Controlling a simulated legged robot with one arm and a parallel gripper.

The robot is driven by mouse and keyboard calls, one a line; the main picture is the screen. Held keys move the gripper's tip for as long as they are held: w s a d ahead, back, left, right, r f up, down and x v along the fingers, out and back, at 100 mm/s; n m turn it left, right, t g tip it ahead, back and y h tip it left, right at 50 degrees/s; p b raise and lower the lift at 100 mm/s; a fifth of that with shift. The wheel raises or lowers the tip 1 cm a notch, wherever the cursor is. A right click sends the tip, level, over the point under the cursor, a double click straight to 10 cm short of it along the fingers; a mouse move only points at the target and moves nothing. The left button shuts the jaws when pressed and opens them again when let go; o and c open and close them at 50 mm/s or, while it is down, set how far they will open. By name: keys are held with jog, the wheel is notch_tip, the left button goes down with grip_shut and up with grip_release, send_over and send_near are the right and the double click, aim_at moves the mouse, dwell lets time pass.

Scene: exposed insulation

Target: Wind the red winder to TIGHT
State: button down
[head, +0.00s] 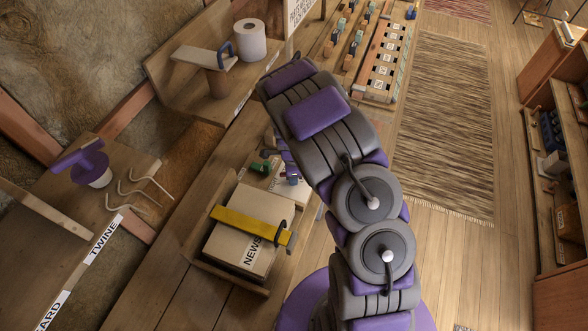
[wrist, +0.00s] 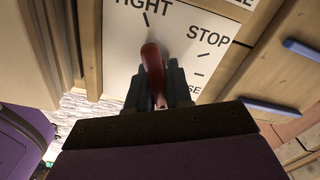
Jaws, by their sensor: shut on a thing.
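The red winder (wrist: 152,58) shows in the wrist view as a rounded red handle in front of a white dial plate (wrist: 115,58). My gripper (wrist: 158,80) is shut on the winder, with a dark finger on each side of it. The plate reads TIGHT at the top, partly cut off, STOP at the right, and a partly hidden word ending in SE below. The handle's upper end lies just below the black tick under TIGHT. The fingers hide the winder's lower part and pivot. In the head view my arm hides the winder and my gripper.
In the head view, a wooden tray (head: 223,275) holds a NEWS box with a yellow bar (head: 250,226) beside my arm. A shelf with a white roll (head: 251,40) stands at the upper left. Open floor and a striped rug (head: 440,130) lie at the right.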

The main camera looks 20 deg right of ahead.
jog(key=shift+w+r, duration=0.2)
jog(key=shift+m+p, duration=0.75)
jog(key=shift+m, duration=0.15)
jog(key=shift+m+p, duration=0.6)
jog(key=shift+m, duration=0.2)
jog(key=shift+m+p, duration=0.35)
jog(key=shift+m, duration=0.45)
jog(key=shift+m+p, duration=0.3)
jog(key=shift+m, duration=0.5)
